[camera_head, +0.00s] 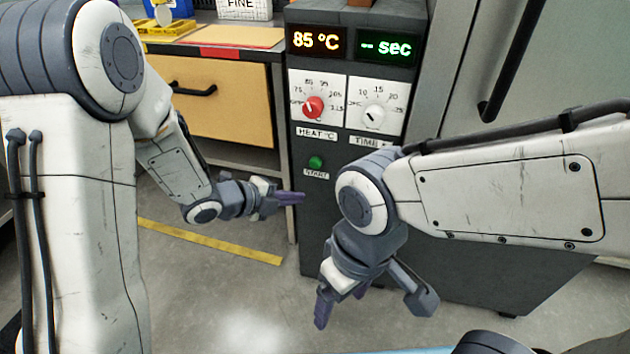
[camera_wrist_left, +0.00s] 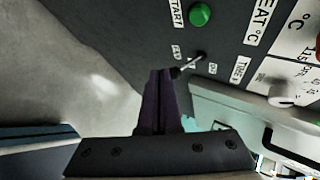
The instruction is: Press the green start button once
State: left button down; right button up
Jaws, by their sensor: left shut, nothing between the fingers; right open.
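The green start button (camera_head: 316,162) is on the front of a dark grey control cabinet, above its START label. It also shows in the left wrist view, near the top (camera_wrist_left: 200,14). My left gripper (camera_head: 302,198) is shut and empty. Its purple fingertips point right at the cabinet, a little below and left of the button in the head view. In the left wrist view the shut fingers (camera_wrist_left: 160,74) appear apart from the button. My right gripper (camera_head: 372,306) is open and empty, hanging low in front of the cabinet.
The cabinet (camera_head: 450,240) carries a red heat knob (camera_head: 313,107), a white time knob (camera_head: 374,117) and displays reading 85 °C and "-- sec". A small toggle switch (camera_wrist_left: 190,65) is close to the left fingertips in the wrist view. A wooden drawer (camera_head: 225,100) is at left.

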dwell(0.4)
pick_arm(q)
jog(key=p, duration=0.3)
send_near(317, 169)
jog(key=shift+w+d+f, duration=0.25)
jog(key=shift+d+f, duration=0.35)
jog(key=shift+w+d+f, duration=0.3)
jog(key=shift+d+f, duration=0.35)
jog(key=shift+w+d+f, duration=0.25)
jog(key=shift+d+f, duration=0.35)
jog(key=shift+w, duration=0.15)
dwell(0.4)
jog(key=shift+w+d, duration=0.1)
jog(key=shift+w, duration=0.15)
jog(key=shift+w+d, duration=0.2)
jog(key=shift+w, duration=0.4)
dwell(0.7)
jog(key=shift+s, duration=0.1)
jog(key=shift+s+a, duration=0.35)
jog(key=shift+s, duration=0.55)
